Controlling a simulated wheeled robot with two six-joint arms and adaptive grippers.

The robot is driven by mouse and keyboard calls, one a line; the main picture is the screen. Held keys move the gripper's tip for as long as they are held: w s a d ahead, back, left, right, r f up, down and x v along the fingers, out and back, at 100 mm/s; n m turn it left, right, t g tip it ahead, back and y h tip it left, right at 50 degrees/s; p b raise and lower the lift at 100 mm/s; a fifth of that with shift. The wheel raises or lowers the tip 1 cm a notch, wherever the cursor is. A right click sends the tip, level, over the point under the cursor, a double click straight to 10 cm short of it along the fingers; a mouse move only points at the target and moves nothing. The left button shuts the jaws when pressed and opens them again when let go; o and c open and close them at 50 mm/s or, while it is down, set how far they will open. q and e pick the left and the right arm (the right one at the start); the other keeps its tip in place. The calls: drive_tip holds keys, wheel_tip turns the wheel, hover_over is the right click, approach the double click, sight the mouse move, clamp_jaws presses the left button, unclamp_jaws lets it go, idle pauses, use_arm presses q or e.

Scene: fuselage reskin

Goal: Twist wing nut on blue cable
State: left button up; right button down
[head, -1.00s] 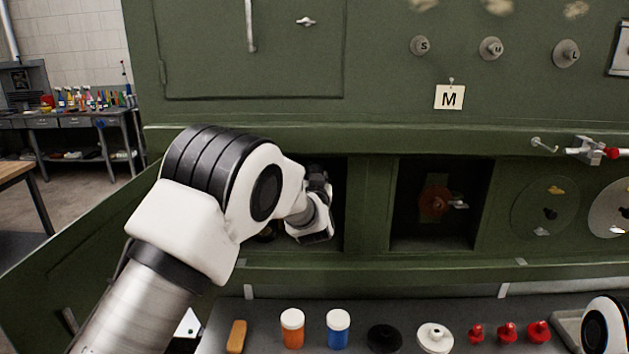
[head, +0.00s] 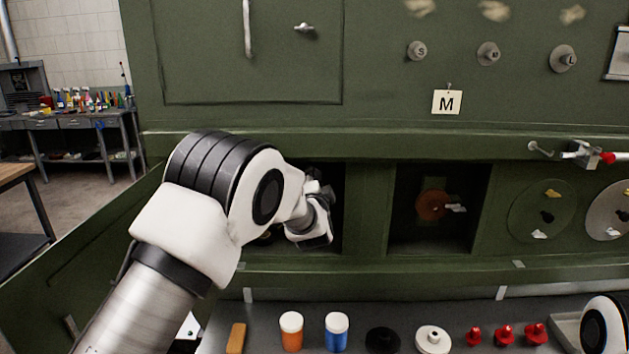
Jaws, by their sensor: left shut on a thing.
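My left gripper (head: 318,212) reaches into the dark left recess of the green panel. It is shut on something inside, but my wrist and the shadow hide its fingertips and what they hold. I cannot make out the blue cable or its wing nut. My right gripper is out of view; only a white and black part of my right arm shows at the lower right.
The right recess (head: 405,235) holds a dim orange-red round part (head: 434,205). A green post (head: 367,205) stands between the recesses. An open green door (head: 75,270) hangs at left. A shelf below holds an orange jar (head: 291,333) and a blue jar (head: 337,334).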

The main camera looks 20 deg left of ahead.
use_arm(q)
drive_tip(key=m, duration=0.3)
drive_tip(key=m+p, duration=0.1)
drive_tip(key=shift+w+a+r+m, duration=0.1)
drive_tip(key=shift+r+m, duration=0.2)
drive_tip(key=shift+m, duration=0.1)
idle(0.4)
drive_tip(key=o, duration=1)
drive_tip(key=shift+o, duration=0.7)
drive_tip(key=shift+a+f, duration=0.1)
drive_tip(key=v, duration=0.7)
drive_tip(key=shift+f, duration=0.15)
